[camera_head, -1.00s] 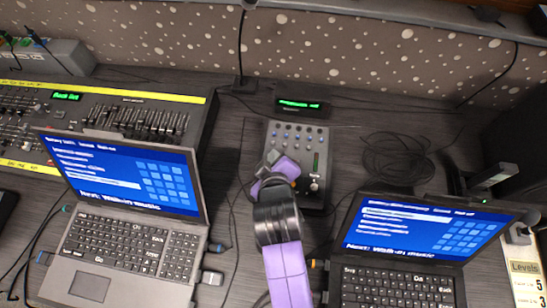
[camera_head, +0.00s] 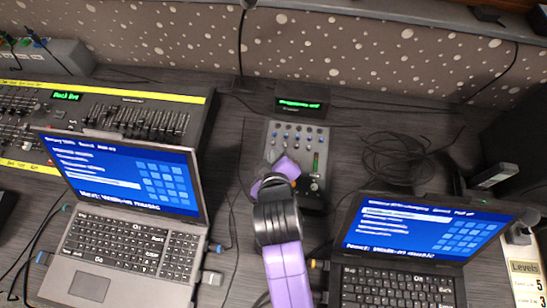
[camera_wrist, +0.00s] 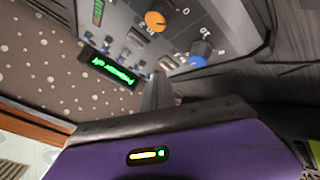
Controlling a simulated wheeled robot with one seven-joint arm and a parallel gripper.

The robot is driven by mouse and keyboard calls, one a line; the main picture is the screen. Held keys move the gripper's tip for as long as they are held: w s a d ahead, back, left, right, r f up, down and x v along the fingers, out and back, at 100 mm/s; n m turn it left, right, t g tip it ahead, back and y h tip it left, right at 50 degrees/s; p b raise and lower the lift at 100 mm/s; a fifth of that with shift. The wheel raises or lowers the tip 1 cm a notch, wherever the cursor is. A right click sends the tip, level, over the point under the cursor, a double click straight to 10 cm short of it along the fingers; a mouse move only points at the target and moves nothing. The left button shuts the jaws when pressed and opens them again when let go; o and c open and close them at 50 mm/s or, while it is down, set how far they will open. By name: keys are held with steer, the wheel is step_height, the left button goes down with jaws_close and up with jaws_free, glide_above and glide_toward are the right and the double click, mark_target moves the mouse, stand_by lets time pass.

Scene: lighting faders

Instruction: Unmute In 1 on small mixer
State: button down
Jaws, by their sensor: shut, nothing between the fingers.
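The small mixer (camera_head: 321,135) is a grey panel with rows of small knobs and a level meter, lying on the table in the middle of the head view. My gripper (camera_head: 271,156) is over its left side, shut and empty, and hides its lower left part. In the wrist view the mixer's panel (camera_wrist: 228,22) fills the top right, with an orange knob (camera_wrist: 155,20) and a blue knob (camera_wrist: 200,48). My gripper's fingers (camera_wrist: 158,88) point at the panel edge near small buttons. I cannot tell whether they touch it, nor which button is the In 1 mute.
A small green-lit display (camera_head: 300,104) stands behind the mixer. A left laptop (camera_head: 125,190) and a right laptop (camera_head: 410,245) flank my arm. A larger fader desk (camera_head: 150,98) is at the left. A coiled cable (camera_head: 395,158) lies right of the mixer.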

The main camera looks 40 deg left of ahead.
steer(key=shift+f, duration=0.4)
stand_by(0.4)
steer(key=shift+r+p, duration=0.5)
steer(key=shift+p, duration=0.1)
step_height(320, 180, up, 6)
steer(key=p, duration=0.6)
steer(key=shift+s+d, duration=0.15)
steer(key=shift+s, duration=0.15)
